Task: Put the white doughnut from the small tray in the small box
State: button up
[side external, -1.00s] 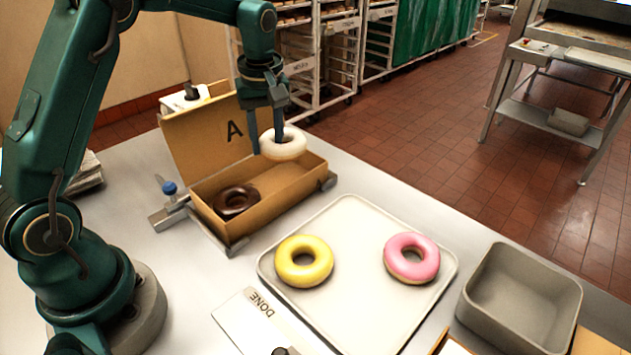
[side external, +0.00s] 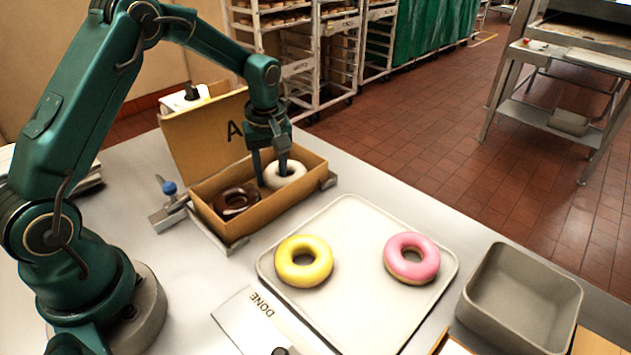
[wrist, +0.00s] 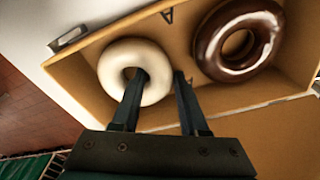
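The small box (side external: 222,232) is an open cardboard box with its lid up, marked "A". A chocolate doughnut (side external: 236,198) lies in its left part. The white doughnut (side external: 288,178) is inside the box's right part, beside the chocolate one. My gripper (side external: 270,176) points down into the box and is shut on the white doughnut's ring. In the wrist view, one finger of my gripper (wrist: 160,75) is in the hole of the white doughnut (wrist: 120,62) and the other is against its outside. Whether the doughnut touches the box floor is hard to tell.
A pale tray (side external: 345,225) holds a yellow doughnut (side external: 290,270) and a pink doughnut (side external: 428,262). A grey bin (side external: 470,305) stands at the right. A "DONE" card (side external: 250,315) lies in front. Metal clamps (side external: 165,215) flank the box.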

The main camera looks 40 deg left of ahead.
aim_at(273, 177)
jog(key=shift+o, duration=1.1)
notch_tip(273, 177, up, 11)
jog(key=d, duration=0.1)
jog(key=s+d+r+m+t, duration=0.2)
jog(key=s+d+r+m, duration=0.45)
jog(key=s, duration=0.25)
jog(key=s+d+f+m+t+h, duration=0.1)
jog(key=s+d+f+m+t, duration=0.1)
jog(key=s+m, duration=0.4)
jog(key=s+d+t, duration=0.1)
jog(key=s, duration=0.2)
jog(key=shift+s+f, duration=0.35)
